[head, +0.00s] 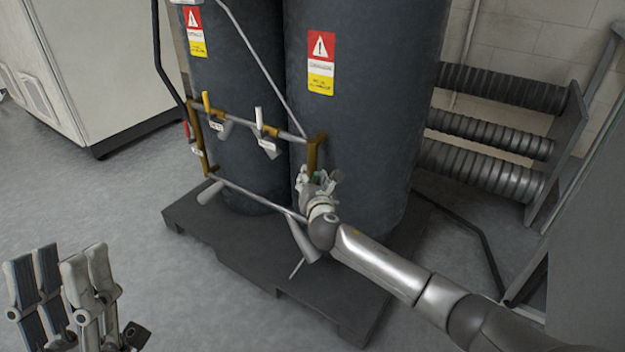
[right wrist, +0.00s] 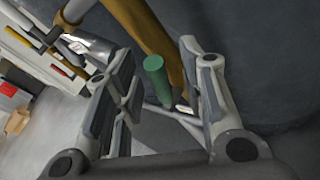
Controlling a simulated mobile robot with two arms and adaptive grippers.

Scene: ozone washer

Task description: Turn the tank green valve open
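The green valve handle (right wrist: 156,78) shows in the right wrist view as a short green cylinder next to a brass pipe (right wrist: 146,32). My right gripper (right wrist: 160,100) is open, with its fingers on either side of the green handle; I cannot tell whether they touch it. In the head view my right gripper (head: 318,184) is at the lower right end of the piping, in front of the right dark tank (head: 365,130), and mostly hides the green handle. My left gripper (head: 70,285) is open and empty at the lower left, far from the tanks.
A yellow-handled valve (head: 206,103), a white-handled valve (head: 258,118) and a red handle (head: 187,130) sit on the piping to the left. The tanks stand on a dark pallet (head: 235,248). Ribbed hoses (head: 490,130) are at right. Floor at left is clear.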

